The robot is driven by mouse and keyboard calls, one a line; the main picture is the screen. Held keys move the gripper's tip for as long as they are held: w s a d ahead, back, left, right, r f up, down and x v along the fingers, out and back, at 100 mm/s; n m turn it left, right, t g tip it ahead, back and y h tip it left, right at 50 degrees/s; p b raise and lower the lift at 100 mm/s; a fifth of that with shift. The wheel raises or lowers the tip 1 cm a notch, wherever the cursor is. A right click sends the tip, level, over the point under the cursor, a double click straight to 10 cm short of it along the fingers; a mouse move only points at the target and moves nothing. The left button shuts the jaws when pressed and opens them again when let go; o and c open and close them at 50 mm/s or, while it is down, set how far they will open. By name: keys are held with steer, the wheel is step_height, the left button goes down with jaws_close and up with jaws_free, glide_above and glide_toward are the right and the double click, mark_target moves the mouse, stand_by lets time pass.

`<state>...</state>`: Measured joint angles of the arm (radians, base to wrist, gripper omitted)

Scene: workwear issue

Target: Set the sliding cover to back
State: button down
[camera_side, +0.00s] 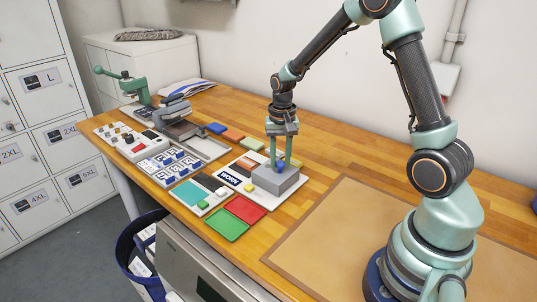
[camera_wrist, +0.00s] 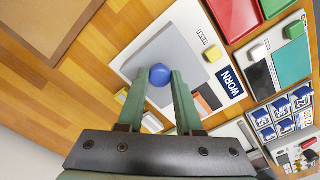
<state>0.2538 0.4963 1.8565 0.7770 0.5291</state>
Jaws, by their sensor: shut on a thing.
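The sliding cover (camera_side: 270,183) is a grey block on a pale base plate (camera_side: 295,195), at the plate's right end in the side view. A blue knob (camera_side: 281,168) stands on its top. My gripper (camera_side: 282,163) points down with its two green fingers shut on the knob. In the wrist view the fingers (camera_wrist: 160,84) close on both sides of the blue knob (camera_wrist: 160,74), with the grey cover (camera_wrist: 165,48) under it. A "WORN" label (camera_wrist: 230,82) and colored strips lie beside the cover. What is under the cover is hidden.
Red (camera_side: 245,209) and green (camera_side: 226,225) trays lie at the table's front edge. A teal-and-black panel (camera_side: 188,193) with small blocks, a button panel (camera_side: 142,147) and a green lever press (camera_side: 133,86) stand to the left. Colored pads lie behind. A brown mat (camera_side: 340,240) on the right is clear.

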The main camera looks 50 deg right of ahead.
steer(key=shift+s, duration=0.2)
steer(key=c, duration=0.6)
jaws_free()
step_height(320, 180, up, 12)
steer(key=shift+r, duration=0.1)
steer(key=s+a+r+n+t, duration=0.1)
steer(key=s+a+r+n, duration=0.1)
steer(key=s+a+n, duration=0.1)
steer(key=s+a+r+n+t, duration=0.2)
steer(key=s+a+n, duration=0.1)
steer(key=s+a, duration=0.1)
steer(key=s+a+r+n+t, duration=0.1)
steer(key=s+a+n+t, duration=0.1)
steer(key=s+a+n, duration=0.1)
steer(key=shift+s+a+r, duration=0.25)
steer(key=shift+s+r, duration=0.15)
steer(key=shift+s, duration=0.35)
